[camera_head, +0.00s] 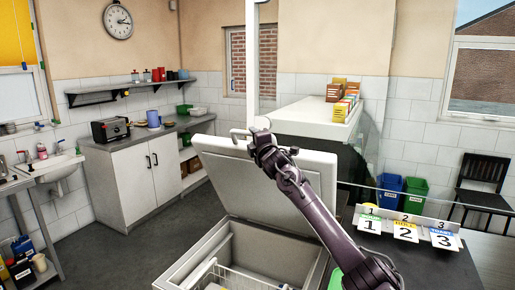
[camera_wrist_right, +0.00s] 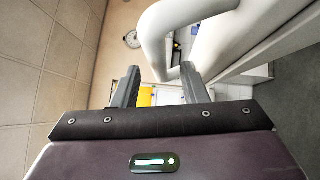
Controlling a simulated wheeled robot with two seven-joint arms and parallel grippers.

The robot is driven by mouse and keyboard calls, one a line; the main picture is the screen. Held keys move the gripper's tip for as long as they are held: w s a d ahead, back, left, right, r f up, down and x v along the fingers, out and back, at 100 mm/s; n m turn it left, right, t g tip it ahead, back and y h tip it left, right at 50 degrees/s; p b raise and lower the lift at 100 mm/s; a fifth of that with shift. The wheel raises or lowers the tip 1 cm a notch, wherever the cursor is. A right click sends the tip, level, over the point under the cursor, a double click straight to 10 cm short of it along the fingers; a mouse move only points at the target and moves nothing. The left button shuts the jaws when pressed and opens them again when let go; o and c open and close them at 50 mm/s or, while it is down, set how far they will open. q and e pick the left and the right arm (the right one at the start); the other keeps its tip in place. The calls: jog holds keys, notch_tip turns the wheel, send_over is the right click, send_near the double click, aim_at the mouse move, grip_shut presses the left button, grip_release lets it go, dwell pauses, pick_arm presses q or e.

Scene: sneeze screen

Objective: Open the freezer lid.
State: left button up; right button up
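The chest freezer (camera_head: 210,246) stands low in front of me in the head view. Its white lid (camera_head: 222,182) is raised and tilted back, so the inside and a wire basket (camera_head: 218,274) show. A pale handle (camera_head: 236,136) sticks out at the lid's top edge; it looms large in the right wrist view (camera_wrist_right: 153,45). My right gripper (camera_head: 255,140) is at the lid's top edge beside the handle. In the wrist view its fingers (camera_wrist_right: 161,75) stand apart, with the handle's bend at the gap between the tips. Whether they touch it is unclear. My left gripper is out of view.
A white cabinet (camera_head: 137,186) with a toaster stands at the left. Behind the lid is a counter unit (camera_head: 310,118) with a clear screen and boxes on top. Numbered cards (camera_head: 405,231) stand on the dark counter at the right. Open floor (camera_head: 150,248) lies left of the freezer.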

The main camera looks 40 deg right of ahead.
jog(key=b+v, duration=0.1)
jog(key=v, duration=0.3)
dwell(0.6)
